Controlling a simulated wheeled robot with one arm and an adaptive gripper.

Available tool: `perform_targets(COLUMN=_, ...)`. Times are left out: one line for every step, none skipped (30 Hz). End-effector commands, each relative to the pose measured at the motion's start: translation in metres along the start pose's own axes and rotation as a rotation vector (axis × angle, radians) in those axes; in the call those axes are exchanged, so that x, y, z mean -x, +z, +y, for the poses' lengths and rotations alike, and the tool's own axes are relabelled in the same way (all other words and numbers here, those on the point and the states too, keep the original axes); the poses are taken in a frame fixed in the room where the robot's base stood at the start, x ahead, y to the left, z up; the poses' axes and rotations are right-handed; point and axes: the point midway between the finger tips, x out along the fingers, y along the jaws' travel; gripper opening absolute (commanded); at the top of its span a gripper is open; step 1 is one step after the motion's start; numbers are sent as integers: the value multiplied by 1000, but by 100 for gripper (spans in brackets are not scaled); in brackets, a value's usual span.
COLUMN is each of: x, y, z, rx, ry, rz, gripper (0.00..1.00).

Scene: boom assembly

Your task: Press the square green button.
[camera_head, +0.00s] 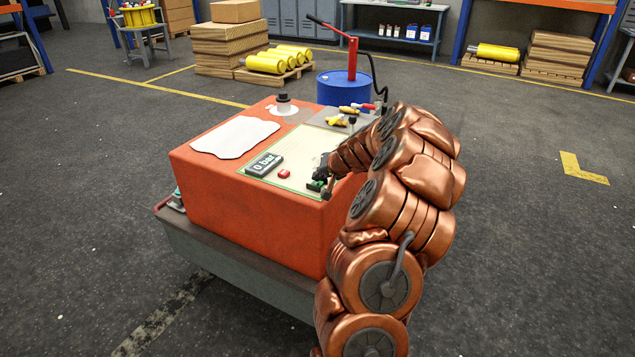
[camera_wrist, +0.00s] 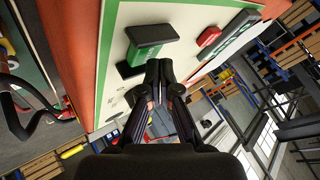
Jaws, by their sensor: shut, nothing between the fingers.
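The square green button (camera_head: 314,186) sits on the pale panel on top of the orange box, to the right of the red button (camera_head: 284,174). My gripper (camera_head: 322,174) is above it in the head view and partly covers it. In the wrist view the green button (camera_wrist: 151,52) shows as a green block with a dark face, just past my shut, empty fingertips (camera_wrist: 158,68). The fingertips are right beside its edge. I cannot tell whether they touch it. The red button also shows in the wrist view (camera_wrist: 208,37).
The orange box (camera_head: 250,215) stands on a grey base. Its top carries a display reading 0 bar (camera_head: 264,164), a white sheet (camera_head: 235,137) and yellow-handled tools (camera_head: 347,111). A blue drum (camera_head: 345,88) stands behind. The floor around is mostly clear.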

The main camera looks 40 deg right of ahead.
Motion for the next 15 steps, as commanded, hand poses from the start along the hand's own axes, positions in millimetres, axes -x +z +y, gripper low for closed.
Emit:
perform_targets(x=3, y=-2, z=-2, rx=0, ry=0, rz=1, gripper=0)
perform_targets(x=4, y=-3, z=-3, rx=0, ry=0, rz=1, gripper=0)
perform_targets(x=5, y=-4, z=-3, rx=0, ry=0, rz=1, gripper=0)
perform_targets(x=6, y=-4, z=-4, rx=0, ry=0, rz=1, gripper=0)
perform_targets(x=6, y=-5, z=-4, rx=-1, ry=0, rz=1, gripper=0)
perform_targets(x=6, y=-5, z=-4, rx=-1, ry=0, rz=1, gripper=0)
perform_targets(x=6, y=-5, z=-4, rx=-1, ry=0, rz=1, gripper=0)
perform_targets(x=6, y=-5, z=-4, rx=-1, ry=0, rz=1, gripper=0)
perform_targets(x=6, y=-5, z=-4, rx=-1, ry=0, rz=1, gripper=0)
perform_targets(x=6, y=-4, z=-4, rx=-1, ry=0, rz=1, gripper=0)
perform_targets(x=6, y=-4, z=-4, rx=-1, ry=0, rz=0, gripper=0)
perform_targets(x=6, y=-4, z=-4, rx=-1, ry=0, rz=0, gripper=0)
perform_targets(x=6, y=-4, z=-4, rx=-1, ry=0, rz=0, gripper=0)
perform_targets(x=6, y=-4, z=-4, rx=-1, ry=0, rz=0, gripper=0)
perform_targets(x=6, y=-5, z=-4, rx=-1, ry=0, rz=1, gripper=0)
